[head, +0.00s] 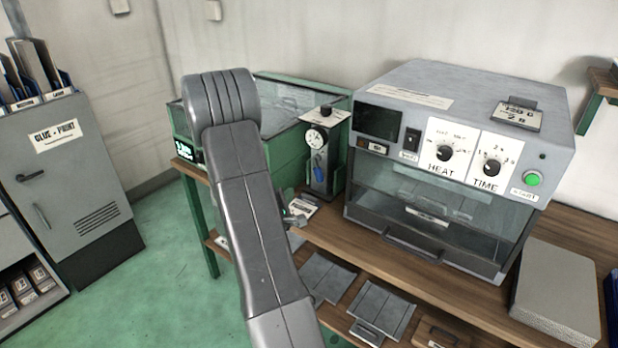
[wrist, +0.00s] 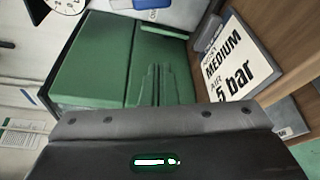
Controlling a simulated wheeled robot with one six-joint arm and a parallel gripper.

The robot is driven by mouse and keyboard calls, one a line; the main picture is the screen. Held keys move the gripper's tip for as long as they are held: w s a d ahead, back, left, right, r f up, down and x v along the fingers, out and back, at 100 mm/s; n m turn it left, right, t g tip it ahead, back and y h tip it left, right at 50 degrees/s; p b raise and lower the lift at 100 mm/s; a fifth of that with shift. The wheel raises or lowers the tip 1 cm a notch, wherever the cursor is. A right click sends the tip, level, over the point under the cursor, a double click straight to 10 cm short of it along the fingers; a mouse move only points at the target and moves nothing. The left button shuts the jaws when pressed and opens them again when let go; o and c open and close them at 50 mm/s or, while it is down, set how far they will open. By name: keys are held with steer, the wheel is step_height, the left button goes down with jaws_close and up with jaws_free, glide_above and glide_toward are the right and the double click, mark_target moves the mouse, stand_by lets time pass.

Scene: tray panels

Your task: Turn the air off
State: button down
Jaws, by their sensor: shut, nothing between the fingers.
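The air unit (head: 322,180) is a narrow grey panel with a black knob (head: 326,111) on top, a round white gauge (head: 316,138) and a blue lever (head: 319,164) hanging down below the gauge. In the wrist view, part of the gauge (wrist: 66,4) and a blue part (wrist: 152,4) are cut by the top edge. My gripper (wrist: 166,72) is shut and empty, in front of the green housing (wrist: 95,60) and apart from the blue lever. In the head view my arm largely hides it.
A card reading "MEDIUM" and "5 bar" (wrist: 232,62) lies by the housing. A grey heating machine (head: 470,80) with HEAT and TIME dials stands right of the air unit. Grey panels (head: 383,308) lie on the lower shelf. A grey cabinet (head: 70,170) stands at left.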

mark_target(318, 168)
steer(key=x, duration=0.9)
steer(key=shift+w+p, duration=0.1)
steer(key=shift+p, duration=0.2)
steer(key=d, duration=0.1)
steer(key=s+d+r, duration=0.1)
steer(key=shift+d, duration=0.3)
steer(key=shift+s+d+r, duration=0.1)
steer(key=shift+s+d, duration=0.15)
steer(key=shift+d, duration=0.1)
steer(key=shift+d, duration=0.15)
